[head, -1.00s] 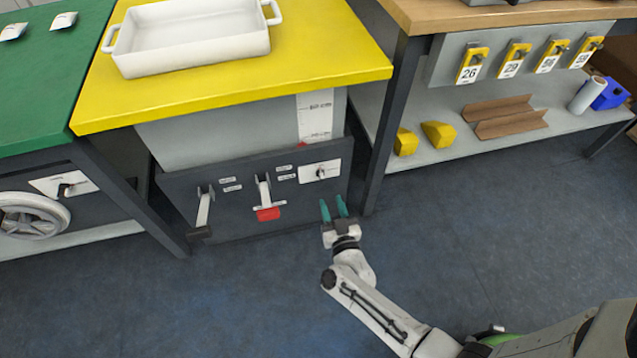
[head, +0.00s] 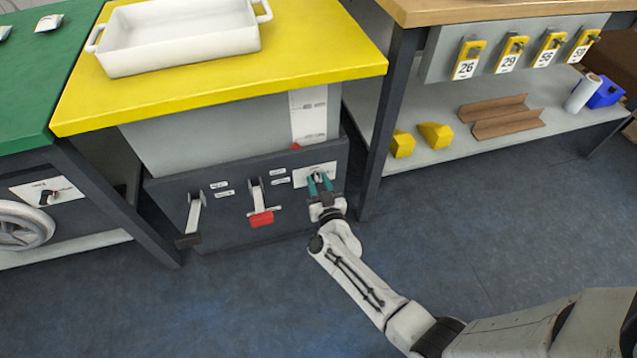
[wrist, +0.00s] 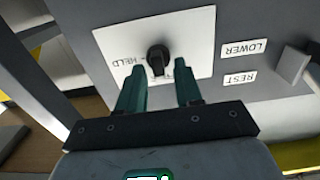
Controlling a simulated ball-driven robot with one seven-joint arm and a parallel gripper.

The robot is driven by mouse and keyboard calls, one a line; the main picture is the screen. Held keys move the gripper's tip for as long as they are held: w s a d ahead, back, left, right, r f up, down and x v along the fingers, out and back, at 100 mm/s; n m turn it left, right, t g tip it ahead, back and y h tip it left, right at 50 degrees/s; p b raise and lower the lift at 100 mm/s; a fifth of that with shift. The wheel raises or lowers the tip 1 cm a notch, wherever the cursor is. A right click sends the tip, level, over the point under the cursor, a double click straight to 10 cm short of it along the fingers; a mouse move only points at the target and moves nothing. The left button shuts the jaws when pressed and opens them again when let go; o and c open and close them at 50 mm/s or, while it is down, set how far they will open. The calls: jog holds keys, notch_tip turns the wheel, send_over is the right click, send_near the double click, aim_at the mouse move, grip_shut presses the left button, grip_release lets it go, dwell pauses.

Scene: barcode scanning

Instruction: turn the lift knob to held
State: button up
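The black lift knob (wrist: 158,58) sits on a white plate (wrist: 112,38) in the wrist view. The word HELD is printed upside down left of the knob. Another label below the knob is partly hidden by my gripper. The knob's grip bar looks roughly upright in this view. My gripper (wrist: 160,72) has two teal fingers, open, one on each side of the knob; I see gaps and cannot tell any contact. In the head view my gripper (head: 320,184) reaches the white plate (head: 302,174) at the right of the dark panel, and the knob is mostly hidden.
A red-ended lever (head: 261,218) and a dark-ended lever (head: 190,235) stick out from the panel, left of my gripper. The yellow tabletop (head: 330,75) overhangs above, and a dark table leg (head: 378,150) stands close on the right.

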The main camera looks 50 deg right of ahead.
grip_shut()
jog(key=m, duration=0.6)
jog(key=m+b, duration=0.1)
jog(key=m, duration=0.2)
jog(key=shift+s+d+f, duration=0.25)
jog(key=shift+s+d, duration=0.05)
jog(key=shift+d, duration=0.05)
jog(key=m, duration=0.2)
jog(key=m+b, duration=0.1)
jog(key=m, duration=0.2)
jog(key=shift+d+f, duration=0.1)
jog(key=shift+f, duration=0.1)
jog(key=shift+s+f+m+b, duration=0.15)
jog(key=shift+m+b, duration=0.7)
jog(key=shift+m, duration=1.15)
